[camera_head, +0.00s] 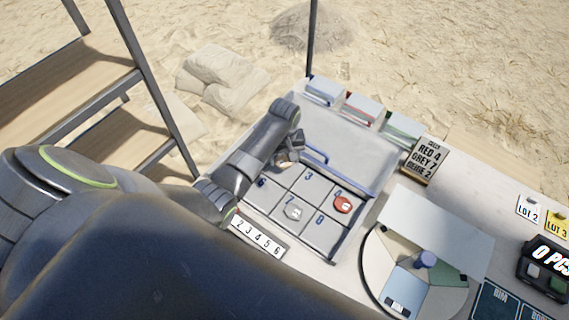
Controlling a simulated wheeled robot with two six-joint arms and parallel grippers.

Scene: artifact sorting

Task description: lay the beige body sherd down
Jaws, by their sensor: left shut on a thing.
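My left gripper (291,154) is over the far left part of the numbered grey tray (312,221). It is shut on a small beige piece, the beige body sherd (283,158), which is mostly hidden by the fingers. I cannot tell whether the sherd touches the tray. A grey sherd (293,212) lies in the cell marked 7, and a red sherd (343,204) lies in the cell marked 4. The cells marked 3 and 8 look empty. My right gripper is not in view.
A sign reading red 4, grey 7, beige 2 (427,161) stands right of the tray. Small bins with blue (325,91), red (362,108) and green (402,128) fronts line the back. A round turntable (372,266) with a white panel (440,225) is at front right.

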